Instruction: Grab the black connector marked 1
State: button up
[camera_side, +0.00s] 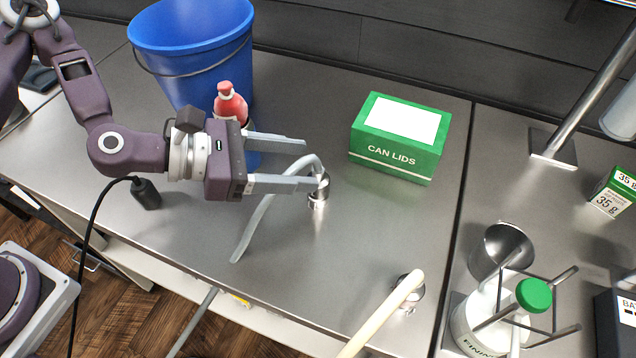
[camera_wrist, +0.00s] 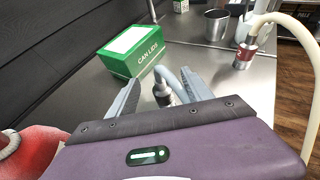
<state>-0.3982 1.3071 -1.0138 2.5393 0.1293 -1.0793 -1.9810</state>
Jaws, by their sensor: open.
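A metal connector with a dark band (camera_side: 318,193) stands upright on the steel bench, with a grey hose (camera_side: 262,215) curving from its top. I cannot read a 1 on it. It also shows in the wrist view (camera_wrist: 164,96), ahead between my fingers. My gripper (camera_side: 313,166) is open, its fingers reaching right. In the side view, the nearer fingertip overlaps the connector's top; I cannot tell whether they touch. In the wrist view my gripper (camera_wrist: 161,78) has the hose and connector between its fingers, with its body hiding what lies nearer.
A red-banded connector marked 2 (camera_wrist: 243,56), with a cream hose (camera_side: 385,312), stands to the right. A green CAN LIDS box (camera_side: 393,158) is behind the fingertips. A red-capped bottle (camera_side: 231,103) and blue bucket (camera_side: 190,60) stand close behind my gripper.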

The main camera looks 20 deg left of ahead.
send_near(333, 197)
jog(key=d, duration=0.1)
jog(key=w+d+r, duration=0.1)
jog(key=shift+w+d, duration=0.25)
jog(key=shift+d, duration=0.05)
jog(key=x, duration=0.6)
jog(key=shift+w+d, duration=0.15)
jog(key=shift+w, duration=0.25)
grip_shut()
